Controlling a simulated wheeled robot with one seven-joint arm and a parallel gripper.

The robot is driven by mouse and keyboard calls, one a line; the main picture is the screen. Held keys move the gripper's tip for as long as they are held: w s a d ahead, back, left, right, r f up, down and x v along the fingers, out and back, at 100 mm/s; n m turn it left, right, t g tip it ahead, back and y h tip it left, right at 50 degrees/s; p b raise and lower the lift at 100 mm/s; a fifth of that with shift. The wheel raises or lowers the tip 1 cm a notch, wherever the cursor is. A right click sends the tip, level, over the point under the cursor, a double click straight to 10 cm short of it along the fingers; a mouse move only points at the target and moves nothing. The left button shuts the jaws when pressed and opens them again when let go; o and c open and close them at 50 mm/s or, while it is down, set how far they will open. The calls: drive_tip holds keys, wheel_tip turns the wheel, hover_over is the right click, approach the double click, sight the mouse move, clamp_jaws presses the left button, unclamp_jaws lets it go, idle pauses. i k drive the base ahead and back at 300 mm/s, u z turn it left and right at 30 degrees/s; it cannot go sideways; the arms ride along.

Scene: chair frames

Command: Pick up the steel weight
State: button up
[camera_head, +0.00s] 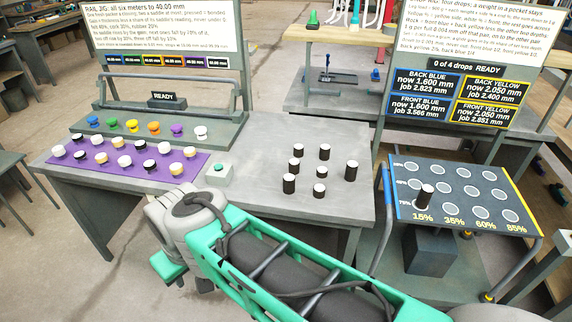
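Several dark cylinders with pale tops (325,152) stand upright on the right part of the grey workbench. My green and grey arm crosses the lower middle of the view, in front of the workbench. My gripper's fingers do not show, so I cannot see whether it holds anything.
A purple mat (128,160) with several white, black and cream pieces lies on the workbench's left part, with coloured knobs (131,125) behind it. Sign boards (165,35) rise behind.

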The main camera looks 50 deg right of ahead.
sight(322, 172)
drive_tip(key=z, duration=0.2)
drive_tip(key=i, duration=0.8)
drive_tip(key=z, duration=0.95)
drive_tip(key=i, duration=0.35)
drive_tip(key=z, duration=0.25)
